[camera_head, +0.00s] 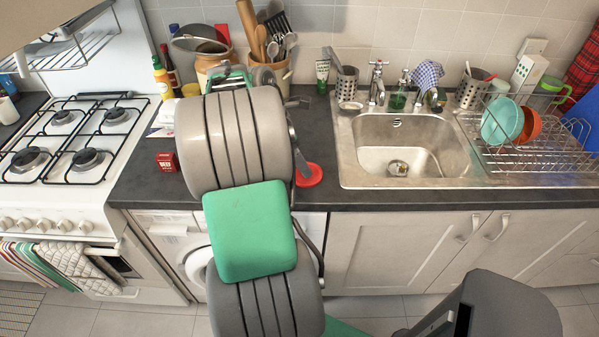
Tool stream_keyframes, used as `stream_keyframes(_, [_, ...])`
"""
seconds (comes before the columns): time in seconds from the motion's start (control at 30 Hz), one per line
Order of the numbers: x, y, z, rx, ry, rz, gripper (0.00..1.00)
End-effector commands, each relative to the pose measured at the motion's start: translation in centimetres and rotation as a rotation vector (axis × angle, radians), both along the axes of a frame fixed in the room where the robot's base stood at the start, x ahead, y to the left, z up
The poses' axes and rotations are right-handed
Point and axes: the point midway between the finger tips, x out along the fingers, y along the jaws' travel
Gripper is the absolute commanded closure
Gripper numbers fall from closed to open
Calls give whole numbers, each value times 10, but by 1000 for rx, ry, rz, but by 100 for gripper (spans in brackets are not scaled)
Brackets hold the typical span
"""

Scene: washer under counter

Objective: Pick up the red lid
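A round, flat red lid (309,174) lies on the dark counter, just right of my arm and left of the sink. Its left edge is partly covered by my arm and a thin grey part reaching down toward it. My arm rises through the middle of the view and hides most of my gripper. I cannot make out the fingertips, whether they are open or shut, or whether they touch the lid.
The sink (352,160) and a dish rack (545,158) are on the right. A gas stove (75,200) is on the left. A small red box (167,161) sits left of my arm. Utensil pots stand behind it. The counter front between lid and sink is clear.

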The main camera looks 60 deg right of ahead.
Motion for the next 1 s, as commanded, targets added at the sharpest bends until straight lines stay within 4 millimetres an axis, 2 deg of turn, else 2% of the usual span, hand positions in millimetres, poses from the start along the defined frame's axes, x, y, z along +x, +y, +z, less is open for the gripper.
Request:
stream_keyframes(0.33, [-21, -13, -52, 0, -2, -14, 0])
stream_keyframes(0.6, [-20, -14, -57, -2, -4, -10, 0])
stream_keyframes(1.0, [-19, -13, -57, -2, -4, -8, 33])
